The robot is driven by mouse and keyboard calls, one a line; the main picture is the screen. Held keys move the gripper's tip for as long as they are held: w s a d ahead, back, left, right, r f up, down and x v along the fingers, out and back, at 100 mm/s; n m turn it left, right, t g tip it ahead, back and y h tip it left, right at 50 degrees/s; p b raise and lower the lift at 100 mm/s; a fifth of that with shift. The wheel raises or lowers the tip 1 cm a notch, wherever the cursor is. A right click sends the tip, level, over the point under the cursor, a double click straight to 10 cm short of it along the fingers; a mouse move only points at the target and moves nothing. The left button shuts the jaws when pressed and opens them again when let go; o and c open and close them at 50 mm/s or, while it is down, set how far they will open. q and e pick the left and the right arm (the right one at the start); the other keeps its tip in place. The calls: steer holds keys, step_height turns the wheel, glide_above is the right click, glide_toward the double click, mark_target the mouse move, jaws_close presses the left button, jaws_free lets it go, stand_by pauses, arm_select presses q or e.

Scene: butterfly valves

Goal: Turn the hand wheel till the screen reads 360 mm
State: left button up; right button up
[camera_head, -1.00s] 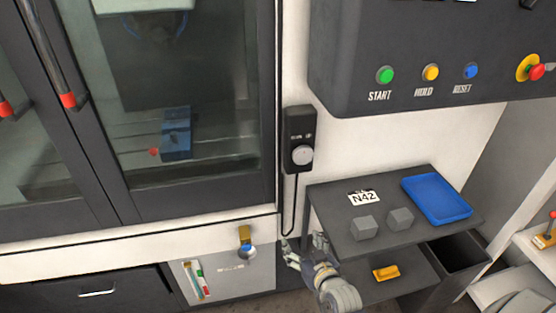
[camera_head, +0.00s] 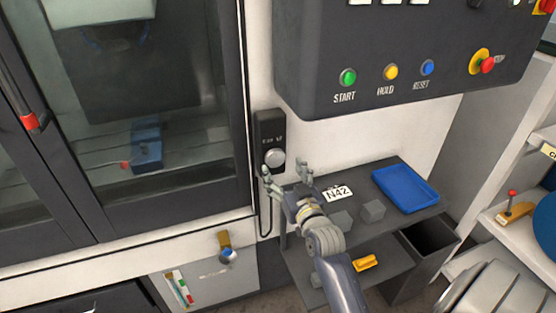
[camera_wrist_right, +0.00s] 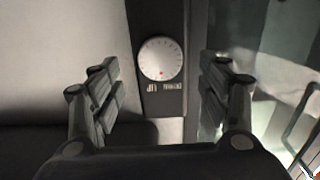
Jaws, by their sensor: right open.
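The hand wheel is a round light-grey dial (camera_head: 275,158) on a black pendant box (camera_head: 268,130) fixed to the white wall beside the machine door. My right gripper (camera_head: 286,172) is open just below and in front of the dial. In the right wrist view the dial (camera_wrist_right: 161,59) has a red mark near its bottom edge. It lies between and beyond the two open fingers (camera_wrist_right: 161,85), and I see no contact. The screen's reading is not legible; only the lower edges of pale panels show at the top of the head view. My left gripper is not in view.
The dark shelf (camera_head: 355,205) to the right holds grey blocks (camera_head: 373,210), an N42 label (camera_head: 337,192) and a blue tray (camera_head: 405,188). The control panel (camera_head: 400,80) with coloured buttons overhangs above. A yellow part (camera_head: 365,263) lies on the lower shelf.

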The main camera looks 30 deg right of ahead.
mark_target(276, 160)
steer(key=shift+p+x, duration=0.4)
steer(key=shift+x, duration=1.9)
steer(key=c, duration=1.1)
